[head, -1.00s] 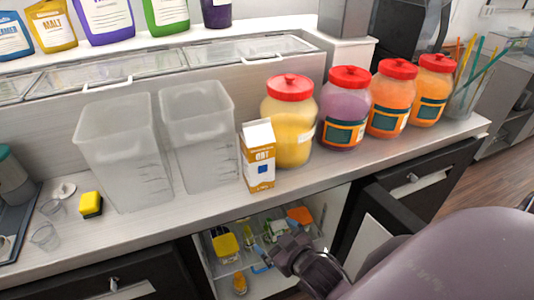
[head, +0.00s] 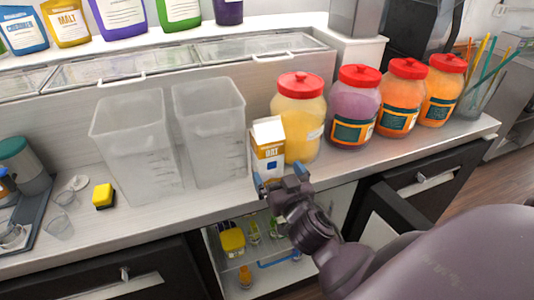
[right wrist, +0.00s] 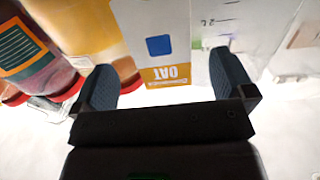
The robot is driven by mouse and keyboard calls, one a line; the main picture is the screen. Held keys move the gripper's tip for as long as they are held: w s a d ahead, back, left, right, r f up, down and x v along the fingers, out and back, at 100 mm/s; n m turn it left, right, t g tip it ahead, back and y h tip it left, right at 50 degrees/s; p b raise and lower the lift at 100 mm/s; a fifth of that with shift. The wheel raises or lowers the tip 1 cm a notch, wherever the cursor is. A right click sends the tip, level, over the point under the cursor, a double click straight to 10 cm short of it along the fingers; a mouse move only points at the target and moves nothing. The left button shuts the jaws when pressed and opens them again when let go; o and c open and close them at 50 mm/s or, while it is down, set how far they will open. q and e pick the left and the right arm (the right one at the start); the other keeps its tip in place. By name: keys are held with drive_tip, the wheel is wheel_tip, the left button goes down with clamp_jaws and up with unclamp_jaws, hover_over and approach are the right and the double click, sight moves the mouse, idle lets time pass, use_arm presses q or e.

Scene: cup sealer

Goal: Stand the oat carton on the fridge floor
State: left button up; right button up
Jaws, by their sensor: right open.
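The oat carton (head: 267,144), white and brown with a gabled top, stands upright on the counter in front of the yellow jar. In the right wrist view the carton (right wrist: 160,45) appears upside down, between and just beyond the two fingers. My right gripper (head: 284,183) is open at the counter's front edge, close to the carton's lower front. Its blue fingers (right wrist: 165,83) show apart with nothing clamped. The fridge floor (head: 283,280) shows in the open compartment under the counter, partly hidden by my right arm. My left gripper is out of view.
Red-lidded jars (head: 299,115) stand right of and behind the carton. Two clear bins (head: 210,135) stand to its left. The fridge holds a yellow-lidded container (head: 232,242) and small bottles. An open dark door (head: 385,215) stands right of the opening.

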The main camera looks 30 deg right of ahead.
sight(272, 163)
drive_tip(key=shift+x, duration=0.8)
drive_tip(key=x, duration=0.1)
drive_tip(key=p+x, duration=0.1)
drive_tip(key=x, duration=0.2)
drive_tip(key=shift+w+r, duration=0.1)
drive_tip(key=shift+r, duration=0.15)
drive_tip(key=shift+w, duration=0.35)
drive_tip(key=shift+w+d, duration=0.1)
drive_tip(key=shift+w, duration=0.15)
drive_tip(key=shift+f, duration=0.1)
drive_tip(key=shift+c, duration=0.2)
